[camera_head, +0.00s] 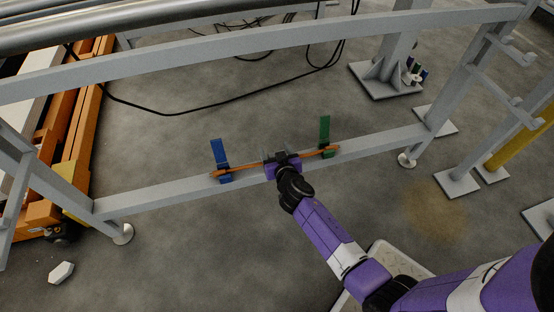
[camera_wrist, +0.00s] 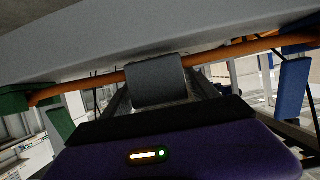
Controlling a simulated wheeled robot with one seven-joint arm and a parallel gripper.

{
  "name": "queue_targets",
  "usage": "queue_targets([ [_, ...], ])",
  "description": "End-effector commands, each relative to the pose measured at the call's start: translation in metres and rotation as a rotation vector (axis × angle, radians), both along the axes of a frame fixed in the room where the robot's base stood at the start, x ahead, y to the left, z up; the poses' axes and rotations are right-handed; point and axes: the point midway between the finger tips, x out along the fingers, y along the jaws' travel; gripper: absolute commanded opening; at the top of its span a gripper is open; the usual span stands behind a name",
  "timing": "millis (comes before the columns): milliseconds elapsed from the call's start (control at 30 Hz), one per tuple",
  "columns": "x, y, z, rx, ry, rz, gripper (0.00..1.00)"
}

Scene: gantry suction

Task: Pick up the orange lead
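The orange lead (camera_head: 246,167) runs along the grey lower beam (camera_head: 160,193), between a blue clip (camera_head: 221,160) and a green clip (camera_head: 325,137). My gripper (camera_head: 282,160) is at the middle of the lead, between the clips. In the wrist view the lead (camera_wrist: 225,52) crosses under the beam, behind a grey finger block (camera_wrist: 156,82) that hides part of it. The green clip (camera_wrist: 58,118) is at left there and the blue clip (camera_wrist: 292,88) at right. The second finger is hidden, so I cannot tell whether the gripper is shut on the lead.
An upper grey rail (camera_head: 270,42) spans above the beam. Frame posts with feet stand at both ends. An orange rack (camera_head: 80,130) is at left. Black cables (camera_head: 200,114) lie on the floor behind. The floor in front of the beam at left is mostly clear.

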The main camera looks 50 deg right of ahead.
Motion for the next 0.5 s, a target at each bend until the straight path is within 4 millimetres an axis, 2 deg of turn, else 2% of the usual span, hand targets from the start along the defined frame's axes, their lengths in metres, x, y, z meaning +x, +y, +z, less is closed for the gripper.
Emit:
queue_targets([
  [33, -0.0001, 0.0001, 0.0, 0.0, 0.0, 0.0, 0.56],
  [300, -0.0001, 0.0002, 0.0001, 0.0, 0.0, 0.0, 0.05],
  [500, 0.0003, 0.0, 0.001, 0.0, -0.001, 0.001, 0.05],
])
